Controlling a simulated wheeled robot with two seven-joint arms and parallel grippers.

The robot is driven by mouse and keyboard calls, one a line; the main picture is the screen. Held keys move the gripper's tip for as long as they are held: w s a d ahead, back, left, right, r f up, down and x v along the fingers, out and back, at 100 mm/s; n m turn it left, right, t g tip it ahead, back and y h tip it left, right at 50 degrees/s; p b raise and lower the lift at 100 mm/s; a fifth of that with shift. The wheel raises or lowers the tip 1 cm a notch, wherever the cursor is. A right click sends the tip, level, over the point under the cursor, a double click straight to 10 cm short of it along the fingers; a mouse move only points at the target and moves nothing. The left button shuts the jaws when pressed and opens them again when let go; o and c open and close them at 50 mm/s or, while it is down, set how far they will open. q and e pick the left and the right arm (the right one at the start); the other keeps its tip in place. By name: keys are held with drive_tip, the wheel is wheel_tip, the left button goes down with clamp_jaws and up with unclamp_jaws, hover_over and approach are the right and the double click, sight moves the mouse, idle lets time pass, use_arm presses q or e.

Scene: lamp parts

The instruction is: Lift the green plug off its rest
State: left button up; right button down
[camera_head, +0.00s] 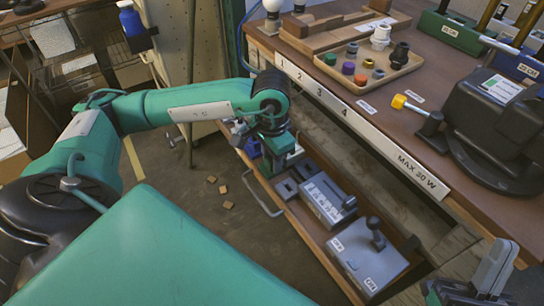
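A small green piece (330,58), which may be the green plug, sits at the left end of a shallow wooden tray (392,88) on the bench. I cannot make out a separate rest under it. My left gripper (272,160) points down over the far end of the open drawer below the bench edge, well below and left of the green piece. Its fingertips are too small and overlapped to tell open from shut, and whatever lies under it is hidden. My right gripper (478,290) is at the lower right corner, partly cut off, away from the tray.
Other small coloured and black parts and a white fitting (381,36) share the tray. The open drawer holds grey boxes (368,258). The bench front edge (345,115) lies between drawer and tray.

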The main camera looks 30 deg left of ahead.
use_arm(q)
clamp_jaws()
drive_tip(key=shift+r, duration=0.8)
idle(0.7)
drive_tip(key=shift+r+p, duration=1.25)
drive_tip(key=shift+r, duration=1.1)
